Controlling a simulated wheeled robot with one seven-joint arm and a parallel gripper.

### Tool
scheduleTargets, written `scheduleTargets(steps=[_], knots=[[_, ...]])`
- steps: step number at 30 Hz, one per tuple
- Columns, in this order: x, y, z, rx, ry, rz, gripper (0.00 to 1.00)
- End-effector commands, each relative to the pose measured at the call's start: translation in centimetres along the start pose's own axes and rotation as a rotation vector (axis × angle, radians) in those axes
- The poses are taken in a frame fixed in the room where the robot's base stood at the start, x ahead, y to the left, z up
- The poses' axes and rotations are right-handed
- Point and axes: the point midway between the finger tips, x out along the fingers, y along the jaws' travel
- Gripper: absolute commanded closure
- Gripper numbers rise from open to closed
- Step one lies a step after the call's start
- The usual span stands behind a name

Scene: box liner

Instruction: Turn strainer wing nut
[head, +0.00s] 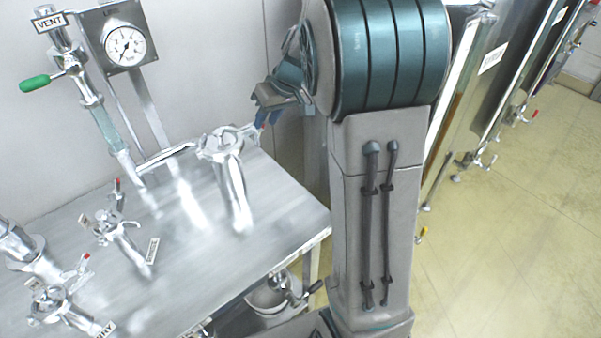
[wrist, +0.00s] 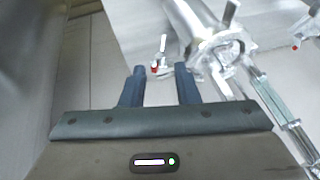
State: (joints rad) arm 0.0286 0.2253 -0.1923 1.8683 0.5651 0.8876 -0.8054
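The strainer (head: 236,195) is a shiny metal cylinder standing on the steel table, with a clamp (head: 222,146) round its top. The clamp's ear, probably with the wing nut, sticks out at the right toward my gripper (head: 268,117); the nut is too small to make out. In the wrist view the strainer (wrist: 190,22) is up and right of my gripper (wrist: 160,75). A metal lug (wrist: 231,13) stands out from its clamp. My gripper's two dark fingers are apart, with nothing gripped between them. The gripper is just right of the clamp, apart from it.
The steel table (head: 290,215) ends just right of the strainer. A pressure gauge (head: 125,45) and a vent pipe with a green handle (head: 35,84) rise behind. Several clamped fittings (head: 110,228) stand at the left. A small red-tipped fitting (wrist: 161,58) shows beyond my fingers.

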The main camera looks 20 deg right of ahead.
Motion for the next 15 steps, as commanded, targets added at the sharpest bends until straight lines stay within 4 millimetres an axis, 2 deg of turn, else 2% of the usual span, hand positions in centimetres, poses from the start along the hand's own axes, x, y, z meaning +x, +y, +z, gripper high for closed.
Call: scheduleTargets(steps=[13, 15], knots=[[-9.1, 0.1, 0.0, 0.0, 0.003, 0.001, 0.72], [-9.6, -1.2, 1.0, 0.014, -0.008, 0.008, 0.72]])
